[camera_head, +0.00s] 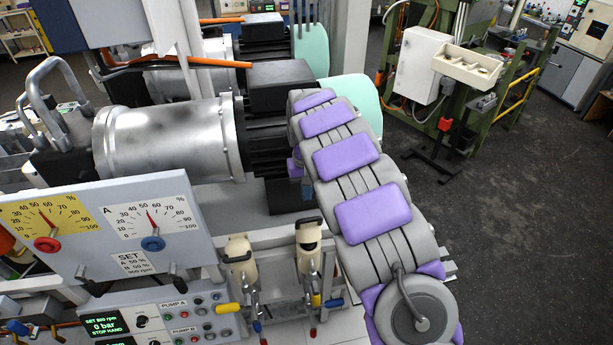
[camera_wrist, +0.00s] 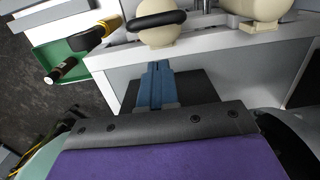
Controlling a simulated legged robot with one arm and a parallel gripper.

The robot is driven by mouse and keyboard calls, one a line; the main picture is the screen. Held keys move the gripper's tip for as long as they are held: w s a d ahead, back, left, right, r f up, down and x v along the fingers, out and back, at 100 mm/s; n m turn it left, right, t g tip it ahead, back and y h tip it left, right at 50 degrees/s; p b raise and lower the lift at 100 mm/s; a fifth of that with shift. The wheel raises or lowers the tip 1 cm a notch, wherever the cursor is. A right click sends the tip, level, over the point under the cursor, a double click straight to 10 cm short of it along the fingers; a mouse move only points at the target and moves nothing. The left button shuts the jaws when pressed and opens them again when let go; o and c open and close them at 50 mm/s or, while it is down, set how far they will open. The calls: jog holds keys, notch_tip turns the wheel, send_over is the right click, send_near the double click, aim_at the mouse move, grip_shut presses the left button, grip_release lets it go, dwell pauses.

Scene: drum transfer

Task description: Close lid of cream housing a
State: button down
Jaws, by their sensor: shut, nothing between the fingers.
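Two cream housings stand side by side on the pale bench in the head view, a left one (camera_head: 240,262) and a right one (camera_head: 308,262) with a dark handle at its top. No letter shows on them, so I cannot tell which is a. In the wrist view, one cream housing (camera_wrist: 158,36) has a black ring-like handle (camera_wrist: 158,20) across it, and another (camera_wrist: 255,10) is at the upper right. I cannot tell how their lids sit. My gripper (camera_wrist: 157,68) is shut and empty, its blue fingers pointing toward the ringed housing, apparently apart from it.
A gauge panel (camera_head: 130,262) and pump control box (camera_head: 165,318) stand left of the housings. A large metal drum (camera_head: 170,140) lies behind. In the wrist view, a green tray (camera_wrist: 85,52) with a dark bottle (camera_wrist: 62,70) is at left. Dark floor is open at right.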

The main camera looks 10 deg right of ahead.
aim_at(309, 231)
jog(key=s+a+f, duration=0.1)
jog(key=s+f, duration=0.1)
jog(key=f, duration=0.1)
jog(key=shift+s+a, duration=0.4)
jog(key=shift+s+d+f, duration=0.1)
jog(key=shift+d+f, duration=0.05)
jog(key=shift+d, duration=0.6)
jog(key=shift+s+a+f, duration=0.1)
jog(key=shift+a, duration=0.25)
jog(key=shift+s+a+f+t+b, duration=0.15)
jog(key=shift+s+a+t+b, duration=0.1)
jog(key=shift+s+t+b, duration=0.05)
jog(key=s+b, duration=0.1)
jog(key=f+t+b, duration=0.1)
jog(key=s+t+b, duration=0.1)
jog(key=shift+s+d+f+b, duration=0.25)
jog(key=shift+s+d+b, duration=0.05)
jog(key=shift+d+b, duration=0.05)
jog(key=s+f+t+b, duration=0.1)
jog(key=s+t+b, duration=0.1)
jog(key=shift+s+a+f+b, duration=0.15)
jog(key=shift+f+b, duration=0.2)
jog(key=shift+b, duration=0.05)
jog(key=shift+s+f+b, duration=0.75)
jog(key=shift+s+f, duration=0.4)
jog(key=shift+f, duration=0.15)
